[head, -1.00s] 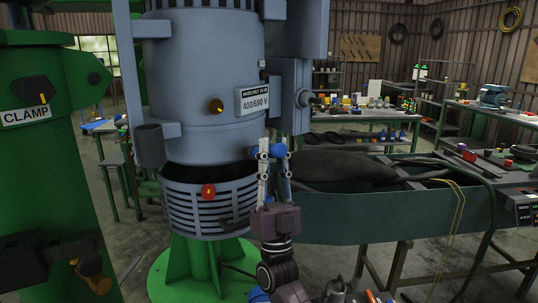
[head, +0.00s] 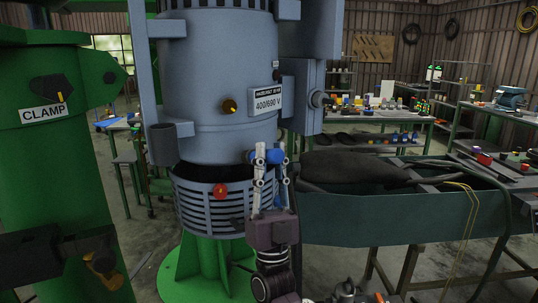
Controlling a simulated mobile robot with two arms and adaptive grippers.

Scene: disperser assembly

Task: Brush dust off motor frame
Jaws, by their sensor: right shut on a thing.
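The motor frame (head: 222,90) is a large grey-blue cylinder with a 400/690 V label and a yellow-marked knob. Below it is a slatted grey ring (head: 205,205) with a red knob, above a green base. My right gripper (head: 267,160) points up, close in front of the motor's lower right edge. It is shut on a small blue thing (head: 278,155), mostly hidden by the fingers; I cannot tell whether it is the brush or whether it touches the motor. My left gripper is not in view.
A green column marked CLAMP (head: 50,150) stands at the left. A dark green trough (head: 400,215) with a dark sack (head: 350,167) is right of my right gripper. Workbenches with small items (head: 375,140) stand behind. Open floor shows between them.

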